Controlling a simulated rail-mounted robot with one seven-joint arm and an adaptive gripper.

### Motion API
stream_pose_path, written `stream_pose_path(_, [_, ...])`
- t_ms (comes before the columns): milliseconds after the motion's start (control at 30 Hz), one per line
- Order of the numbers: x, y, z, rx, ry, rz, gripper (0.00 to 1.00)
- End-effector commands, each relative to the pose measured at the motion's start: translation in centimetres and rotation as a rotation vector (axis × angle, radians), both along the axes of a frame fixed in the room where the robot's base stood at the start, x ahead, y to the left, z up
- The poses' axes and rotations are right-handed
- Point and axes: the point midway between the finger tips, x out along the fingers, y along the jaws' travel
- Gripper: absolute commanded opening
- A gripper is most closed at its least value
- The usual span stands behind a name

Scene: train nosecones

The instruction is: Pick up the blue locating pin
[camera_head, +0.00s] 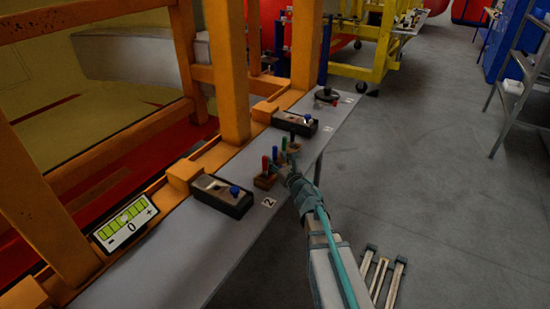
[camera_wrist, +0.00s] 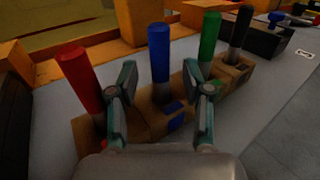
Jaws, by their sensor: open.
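The blue locating pin (camera_wrist: 159,55) stands upright in a wooden block (camera_wrist: 150,124) in the wrist view. It also shows in the head view (camera_head: 275,154). My gripper (camera_wrist: 160,75) is open, with one teal finger to each side of the blue pin and a gap to both. A red pin (camera_wrist: 80,80) stands outside the left finger. A green pin (camera_wrist: 209,40) rises behind the right finger, and a black pin (camera_wrist: 240,25) stands beyond it. In the head view my gripper (camera_head: 292,170) partly hides the wooden holders.
The holders stand on a narrow grey shelf (camera_head: 255,245) along an orange frame (camera_head: 229,75). A gauge plate (camera_head: 125,222) is at the lower left. Open floor (camera_head: 430,170) lies to the right.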

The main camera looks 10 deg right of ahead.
Motion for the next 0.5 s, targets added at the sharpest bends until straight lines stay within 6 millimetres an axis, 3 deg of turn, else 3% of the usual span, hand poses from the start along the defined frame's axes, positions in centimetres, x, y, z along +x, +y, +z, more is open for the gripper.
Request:
stream_pose_path(100, [1.8,0.3,0.2,0.000,0.001,0.000,0.50])
stream_pose_path(367, [2.0,0.5,0.0,0.001,0.001,-0.001,0.50])
stream_pose_path(500, [2.0,0.5,0.0,0.001,0.000,-0.001,0.31])
